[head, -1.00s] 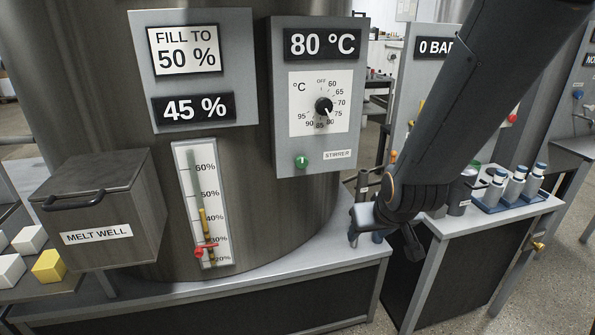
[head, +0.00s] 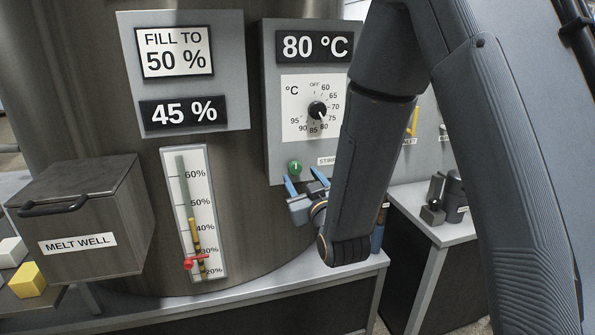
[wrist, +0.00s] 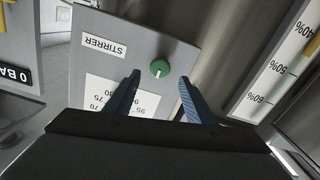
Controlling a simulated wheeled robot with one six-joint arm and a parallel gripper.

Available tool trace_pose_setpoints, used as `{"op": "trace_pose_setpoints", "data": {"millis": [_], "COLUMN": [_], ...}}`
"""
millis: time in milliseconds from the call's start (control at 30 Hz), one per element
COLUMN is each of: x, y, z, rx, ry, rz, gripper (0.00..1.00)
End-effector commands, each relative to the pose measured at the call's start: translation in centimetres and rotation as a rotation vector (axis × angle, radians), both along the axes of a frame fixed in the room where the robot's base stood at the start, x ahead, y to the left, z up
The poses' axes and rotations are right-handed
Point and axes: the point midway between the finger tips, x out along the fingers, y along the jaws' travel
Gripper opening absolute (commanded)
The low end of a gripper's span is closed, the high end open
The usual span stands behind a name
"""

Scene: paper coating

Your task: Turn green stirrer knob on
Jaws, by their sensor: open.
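The green stirrer knob (head: 295,167) sits low on the grey control panel (head: 273,120), below the temperature dial and left of the STIRRER label, which my arm partly covers. A white mark shows on the knob. My gripper (head: 305,180) is open and empty, with its blue fingertips close below and beside the knob in the head view. In the wrist view the knob (wrist: 160,68) appears between and beyond the two spread fingers (wrist: 158,90). I cannot tell whether either finger touches it.
The black temperature dial (head: 317,110) is just above, under the 80 °C display (head: 314,46). The level gauge (head: 196,215) and the melt well box (head: 80,212) are to the left. A side table (head: 420,215) with small items stands at the right.

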Motion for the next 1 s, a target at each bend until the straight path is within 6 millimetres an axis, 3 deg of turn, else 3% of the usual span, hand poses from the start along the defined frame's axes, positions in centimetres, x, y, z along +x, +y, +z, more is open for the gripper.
{"op": "trace_pose_setpoints", "data": {"millis": [300, 667, 733, 933, 1000], "x": [4.1, 4.8, 4.8, 4.8, 4.8], "y": [1.1, 1.3, 1.3, 1.3, 1.3], "z": [0.0, 0.0, 0.0, 0.0, 0.0], "rx": [0.0, 0.0, 0.0, 0.0, 0.001], "ry": [0.001, 0.0, 0.0, 0.0, 0.0], "rz": [0.001, 0.001, 0.001, 0.001, 0.001], "gripper": [0.49, 0.49, 0.43, 0.09, 0.08]}}
